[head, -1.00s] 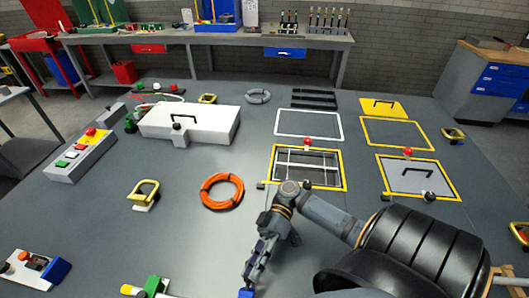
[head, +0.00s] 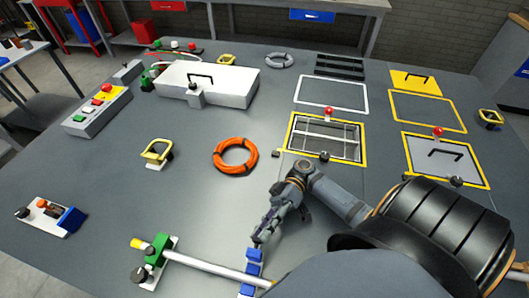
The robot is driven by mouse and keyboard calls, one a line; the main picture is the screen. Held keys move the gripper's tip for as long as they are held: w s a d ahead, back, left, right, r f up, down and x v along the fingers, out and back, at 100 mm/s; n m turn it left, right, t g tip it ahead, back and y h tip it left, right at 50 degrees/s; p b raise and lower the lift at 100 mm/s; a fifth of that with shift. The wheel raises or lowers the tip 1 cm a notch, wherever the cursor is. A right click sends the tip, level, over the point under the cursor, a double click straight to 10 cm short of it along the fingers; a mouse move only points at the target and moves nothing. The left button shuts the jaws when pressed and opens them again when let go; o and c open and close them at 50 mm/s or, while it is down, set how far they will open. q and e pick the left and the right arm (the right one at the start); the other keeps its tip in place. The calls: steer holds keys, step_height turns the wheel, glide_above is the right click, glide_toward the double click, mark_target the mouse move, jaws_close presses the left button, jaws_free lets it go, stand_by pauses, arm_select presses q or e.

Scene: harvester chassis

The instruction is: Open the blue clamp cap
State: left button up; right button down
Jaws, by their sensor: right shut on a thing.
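The blue clamp cap (head: 253,257) is at the lower middle of the head view, on a blue clamp around a white rod (head: 208,266). More blue of the clamp shows below the rod, near the bottom edge. My right gripper (head: 259,238) points down at the cap and is shut on it at its upper end. The fingertips partly hide the contact, and I cannot tell how far the cap is open. A green clamp (head: 160,251) holds the rod's yellow left end. My left gripper is not in view.
An orange ring (head: 235,169) lies behind the gripper, left of a yellow-framed opening (head: 291,134). A yellow-handled part (head: 157,152) and a white block with a blue part (head: 73,219) stand at left. The tabletop between them is clear.

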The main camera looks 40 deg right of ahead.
steer(key=c, duration=1.2)
jaws_free()
steer(key=shift+r, duration=0.1)
steer(key=shift+a+r, duration=0.1)
steer(key=shift+r, duration=4.9)
